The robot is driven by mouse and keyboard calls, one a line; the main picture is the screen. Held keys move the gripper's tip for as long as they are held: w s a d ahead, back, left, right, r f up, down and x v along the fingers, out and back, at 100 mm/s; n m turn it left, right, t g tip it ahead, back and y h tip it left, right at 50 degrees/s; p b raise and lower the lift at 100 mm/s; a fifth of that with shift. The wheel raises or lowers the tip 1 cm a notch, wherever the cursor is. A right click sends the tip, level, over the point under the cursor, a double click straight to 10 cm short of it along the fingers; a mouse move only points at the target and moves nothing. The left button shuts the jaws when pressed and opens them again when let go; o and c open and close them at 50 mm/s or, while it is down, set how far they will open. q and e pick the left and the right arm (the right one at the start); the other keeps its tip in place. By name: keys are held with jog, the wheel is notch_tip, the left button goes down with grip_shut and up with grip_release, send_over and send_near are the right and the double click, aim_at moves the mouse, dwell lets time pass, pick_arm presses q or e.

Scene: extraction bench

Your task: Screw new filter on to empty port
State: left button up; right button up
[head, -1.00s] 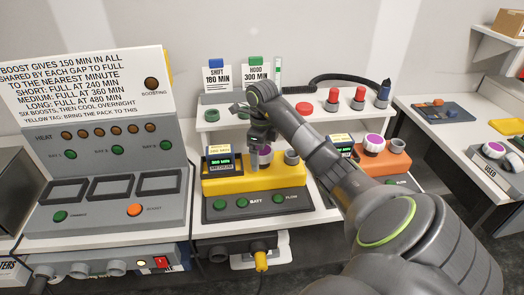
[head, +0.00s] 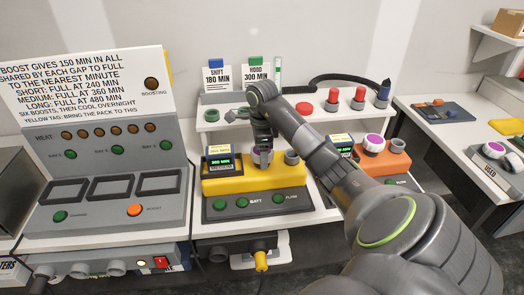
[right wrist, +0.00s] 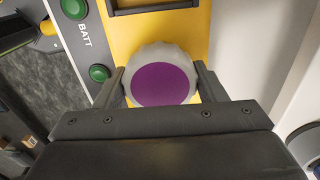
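A grey-white filter with a purple top (head: 264,157) sits on the yellow unit (head: 228,181). My right gripper (head: 262,148) has come down over it from above. In the right wrist view the purple-topped filter (right wrist: 161,78) lies between the two fingers of my right gripper (right wrist: 161,88), which rest close against its sides, so the gripper looks shut on it. The filter's underside is hidden, so its seating on a port cannot be seen. To its right on the yellow unit is a grey port (head: 291,157) without a purple top. My left gripper is not in view.
An orange unit (head: 385,165) with another purple-topped filter (head: 374,143) stands to the right, partly behind my arm. A white shelf (head: 230,120) with red knobs is behind. A grey control panel (head: 100,150) is at left. A tray marked USED (head: 488,165) lies at far right.

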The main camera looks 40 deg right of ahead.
jog(key=c, duration=0.3)
jog(key=m+p, duration=0.1)
jog(key=m, duration=0.3)
jog(key=m+p, duration=0.1)
jog(key=m, duration=0.4)
jog(key=m+p, duration=0.1)
jog(key=m, duration=0.2)
jog(key=o, duration=1.2)
jog(key=shift+c, duration=0.2)
